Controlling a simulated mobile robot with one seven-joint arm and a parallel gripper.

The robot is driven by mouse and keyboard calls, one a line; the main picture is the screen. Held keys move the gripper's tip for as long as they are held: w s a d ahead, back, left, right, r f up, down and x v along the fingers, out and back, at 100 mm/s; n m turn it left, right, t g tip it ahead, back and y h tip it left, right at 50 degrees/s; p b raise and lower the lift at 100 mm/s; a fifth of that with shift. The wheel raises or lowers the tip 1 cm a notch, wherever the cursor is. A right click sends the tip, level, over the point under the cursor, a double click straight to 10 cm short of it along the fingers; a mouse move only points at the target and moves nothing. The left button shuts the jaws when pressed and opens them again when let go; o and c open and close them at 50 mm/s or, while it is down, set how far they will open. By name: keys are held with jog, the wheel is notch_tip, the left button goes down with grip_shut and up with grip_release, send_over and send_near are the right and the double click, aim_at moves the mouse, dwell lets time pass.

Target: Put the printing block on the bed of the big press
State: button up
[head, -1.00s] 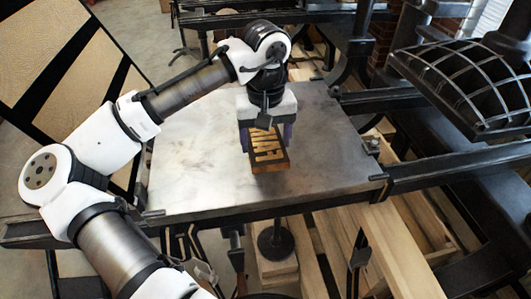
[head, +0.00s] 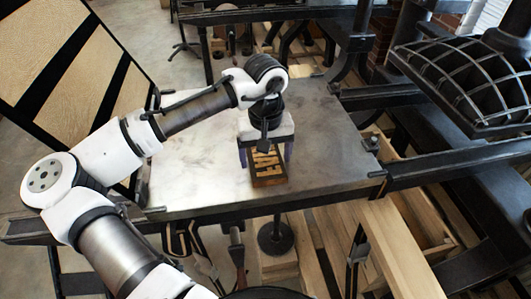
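The printing block (head: 269,182) is dark brown with pale raised letters on its upper face. It lies flat on, or very close to, the metal bed of the big press (head: 195,165), right of the bed's middle and towards the front edge. My gripper (head: 265,153) points down over the block, with one finger on each side of it. The gripper's body hides the block's far end. I cannot tell whether the fingers press on the block or stand slightly apart from it.
A dark ribbed press part (head: 465,75) overhangs at the upper right. Dark rails (head: 430,170) run right from the bed. The bed's left part is bare. A framed panel (head: 60,60) leans at the left. Wooden beams (head: 385,240) lie below the bed.

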aim_at(266, 159)
jog(key=shift+o, duration=0.7)
notch_tip(266, 159, up, 12)
jog(key=b, duration=0.2)
jog(key=shift+r, duration=0.2)
jog(key=shift+d, duration=0.1)
dwell(1.3)
